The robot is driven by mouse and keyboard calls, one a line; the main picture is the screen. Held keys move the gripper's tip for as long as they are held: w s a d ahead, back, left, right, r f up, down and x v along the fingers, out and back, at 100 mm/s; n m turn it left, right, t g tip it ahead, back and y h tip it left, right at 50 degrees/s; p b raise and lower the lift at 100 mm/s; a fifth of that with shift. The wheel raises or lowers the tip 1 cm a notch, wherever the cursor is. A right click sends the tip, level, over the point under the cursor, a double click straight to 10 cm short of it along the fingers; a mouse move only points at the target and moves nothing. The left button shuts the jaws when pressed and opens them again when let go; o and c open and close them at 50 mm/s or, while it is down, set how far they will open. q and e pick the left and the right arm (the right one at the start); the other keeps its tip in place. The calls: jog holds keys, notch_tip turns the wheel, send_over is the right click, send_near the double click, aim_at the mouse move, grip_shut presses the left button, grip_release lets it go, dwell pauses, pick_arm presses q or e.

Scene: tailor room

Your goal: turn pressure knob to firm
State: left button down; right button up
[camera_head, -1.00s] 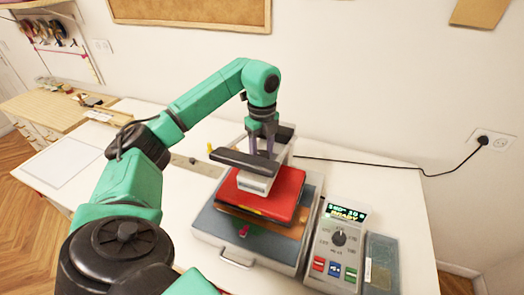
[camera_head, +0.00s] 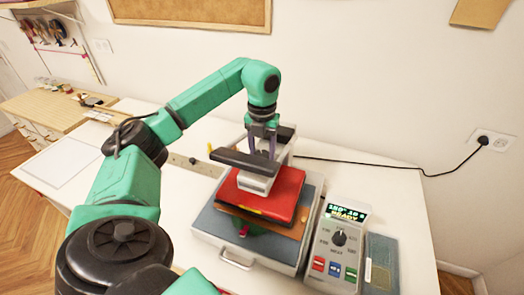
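The heat press (camera_head: 265,190) stands on the white table, with a red upper plate and a dark bar across its top. My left gripper (camera_head: 262,155) points down at the top of the press, behind the dark bar. Its two fingers show a gap, but their tips are hidden, so I cannot tell whether they hold anything. No pressure knob can be made out at the fingertips. A black dial (camera_head: 339,238) with a heat label is on the grey control box (camera_head: 325,255), whose lit display (camera_head: 347,213) reads READY. My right gripper is out of view.
Red, blue and green buttons (camera_head: 335,270) sit below the dial. A grey-blue pad (camera_head: 381,262) lies right of the box. A black cable (camera_head: 400,168) runs to the wall socket (camera_head: 492,142). The table's back right is mostly clear.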

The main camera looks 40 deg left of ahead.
pick_arm(q)
jog(key=m, duration=0.7)
jog(key=shift+r, duration=0.1)
jog(key=m, duration=0.8)
jog(key=shift+w, duration=0.1)
jog(key=m, duration=0.8)
jog(key=shift+m, duration=0.3)
jog(key=m, duration=0.3)
jog(key=shift+m, duration=2.1)
jog(key=shift+c, duration=1.1)
grip_release()
